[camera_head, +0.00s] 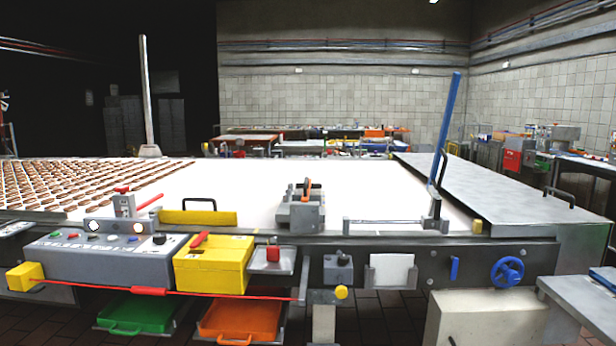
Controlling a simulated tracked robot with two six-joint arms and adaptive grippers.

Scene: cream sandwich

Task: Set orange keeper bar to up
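A small orange bar (307,189) shows on top of a grey metal block (302,214) at the middle of the conveyor's front edge. It looks close to upright beside dark parts. It is too small to tell its exact tilt or how it is fixed. Neither my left gripper nor my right gripper is in view.
A tall blue lever (447,125) stands right of the block, above a grey rail (385,220). A grey control box (105,262) and yellow box (212,268) sit at front left. Biscuits (70,185) cover the belt's left; its middle (235,180) is clear.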

